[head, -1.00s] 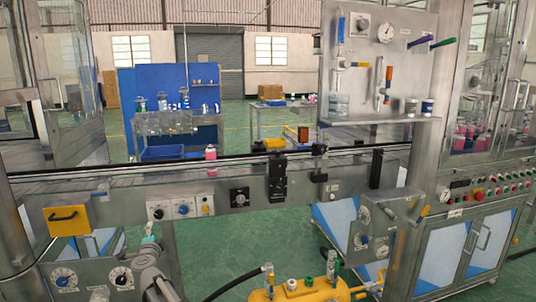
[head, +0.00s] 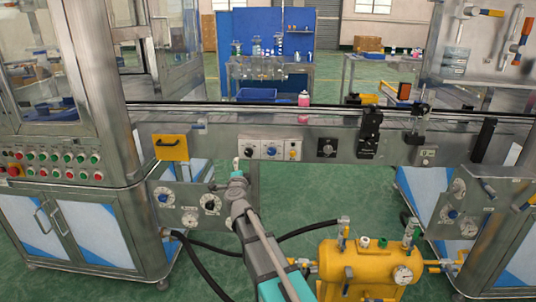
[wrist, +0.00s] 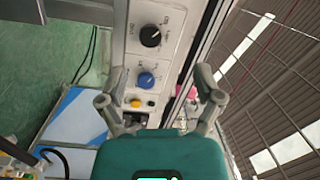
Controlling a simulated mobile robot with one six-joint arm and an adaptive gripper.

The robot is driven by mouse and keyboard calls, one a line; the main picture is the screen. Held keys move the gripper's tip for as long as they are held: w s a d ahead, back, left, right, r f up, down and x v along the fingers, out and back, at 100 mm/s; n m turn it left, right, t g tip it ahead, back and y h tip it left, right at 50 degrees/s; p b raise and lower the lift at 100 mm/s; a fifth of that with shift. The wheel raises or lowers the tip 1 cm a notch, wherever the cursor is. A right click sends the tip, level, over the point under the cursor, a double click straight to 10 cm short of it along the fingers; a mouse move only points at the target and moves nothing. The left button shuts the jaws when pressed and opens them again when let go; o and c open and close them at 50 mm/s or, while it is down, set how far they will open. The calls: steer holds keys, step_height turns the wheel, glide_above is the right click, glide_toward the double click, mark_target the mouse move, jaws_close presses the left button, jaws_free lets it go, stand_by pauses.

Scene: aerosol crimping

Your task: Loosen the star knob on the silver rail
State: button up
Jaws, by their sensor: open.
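The silver rail (head: 220,138) is the long metal side of the conveyor, running across the middle of the head view. A dark knob on a black square plate (head: 327,148) sits on its face; black clamp-like fittings (head: 370,135) and (head: 420,115) stand further right. I cannot tell which of these is the star knob, as they are too small. My gripper (head: 237,168) is just below the rail, near the white control panel (head: 270,150), left of those fittings. In the wrist view my gripper (wrist: 154,86) is open and empty, its fingers apart, with the panel's black dial (wrist: 150,36) and blue dial (wrist: 146,80) ahead.
A pink can (head: 303,99) stands on the conveyor. A yellow tank (head: 370,268) with hoses stands at the lower right, close to my arm. A cabinet with buttons (head: 60,160) is at the left. A yellow handled plate (head: 171,148) hangs on the rail.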

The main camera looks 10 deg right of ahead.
steer(key=s+a+f+n+g+y, duration=0.7)
steer(key=s+f+n+y, duration=0.25)
steer(key=s+n, duration=0.4)
steer(key=s+d+f+n+g+h, duration=0.1)
steer(key=s+d+f+g+h, duration=0.1)
steer(key=s, duration=0.4)
steer(key=s+d+f+n+g+h, duration=0.1)
steer(key=s+d+f+g, duration=0.3)
steer(key=s+d+g, duration=0.1)
steer(key=s+d+f+n+g+h, duration=0.1)
steer(key=s+d+f+g+h, duration=0.1)
steer(key=s, duration=0.6)
steer(key=d+f+g, duration=0.1)
steer(key=d+g, duration=0.1)
steer(key=d, duration=0.1)
steer(key=shift+s+d+f+h, duration=0.25)
steer(key=shift+s+f+h, duration=0.05)
steer(key=shift+s+h, duration=0.1)
steer(key=shift+n, duration=0.25)
steer(key=shift+c, duration=0.2)
